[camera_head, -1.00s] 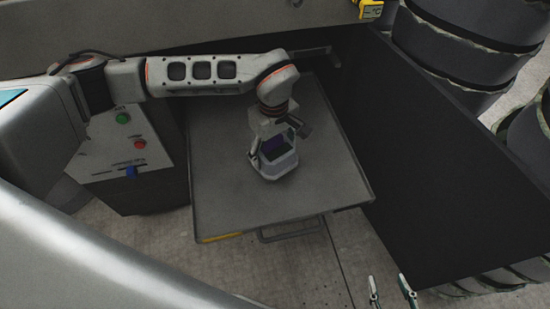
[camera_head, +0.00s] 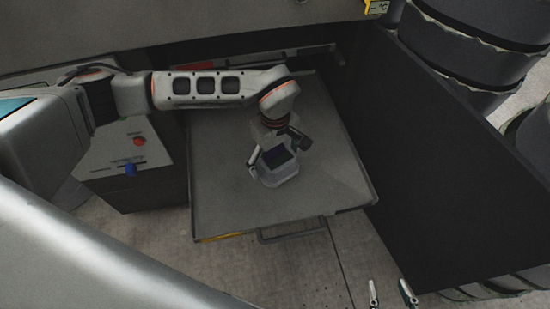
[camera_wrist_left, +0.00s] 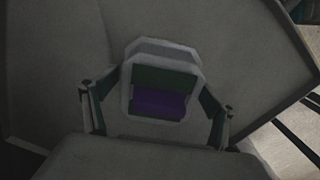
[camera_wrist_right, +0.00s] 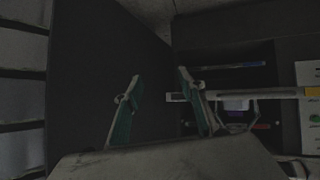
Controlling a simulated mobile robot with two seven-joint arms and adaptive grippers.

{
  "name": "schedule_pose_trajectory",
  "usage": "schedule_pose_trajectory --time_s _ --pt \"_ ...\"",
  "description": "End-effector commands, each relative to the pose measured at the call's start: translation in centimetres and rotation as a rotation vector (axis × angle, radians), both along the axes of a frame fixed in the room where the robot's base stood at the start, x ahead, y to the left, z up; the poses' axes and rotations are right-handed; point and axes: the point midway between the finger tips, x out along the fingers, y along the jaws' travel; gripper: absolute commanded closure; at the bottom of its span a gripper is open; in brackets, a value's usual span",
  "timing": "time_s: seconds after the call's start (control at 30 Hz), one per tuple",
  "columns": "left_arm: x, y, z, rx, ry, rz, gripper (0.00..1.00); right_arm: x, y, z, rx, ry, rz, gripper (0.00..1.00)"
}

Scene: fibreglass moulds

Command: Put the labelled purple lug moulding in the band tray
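A pale octagonal piece (camera_head: 277,179) is on the grey tray-like table (camera_head: 225,200), under my left gripper (camera_head: 278,150). In the left wrist view, this pale octagonal piece (camera_wrist_left: 135,62) has a dark green block (camera_wrist_left: 165,79) and a purple block (camera_wrist_left: 157,105) on or in it. I cannot tell which part is the lug moulding, nor read a label. My left gripper (camera_wrist_left: 152,98) is open, one finger on each side of the piece; contact is unclear. My right gripper (camera_head: 389,288) is open and empty at the bottom edge. I cannot identify a band tray.
A control box with a red button (camera_head: 139,140) and a blue knob (camera_head: 131,169) stands left of the table. A tall dark panel (camera_head: 430,150) borders it on the right. Stacked dark round moulds (camera_head: 470,45) stand beyond. The table is bare around the piece.

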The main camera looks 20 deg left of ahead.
Motion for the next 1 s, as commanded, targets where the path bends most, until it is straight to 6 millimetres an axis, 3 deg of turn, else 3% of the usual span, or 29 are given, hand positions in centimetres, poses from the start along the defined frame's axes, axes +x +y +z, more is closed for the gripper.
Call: schedule_pose_trajectory --time_s 0.23,0.5,0.7,1.0 --pt "0.1 0.0 0.7 0.001 -0.002 0.001 0.14 0.1 0.0 0.1 -0.001 -0.003 0.001 0.60" --pt "0.4 0.1 6.1 0.001 -0.014 0.001 0.14 0.9 -0.3 1.6 -0.008 -0.030 -0.002 0.60" --pt "0.3 0.0 9.9 0.001 -0.011 0.001 0.14 0.3 -0.6 1.1 -0.015 -0.014 -0.009 0.60" --pt "0.1 0.0 12.2 0.000 -0.001 0.000 0.14 -0.6 -1.0 0.2 -0.021 0.011 -0.016 0.60"
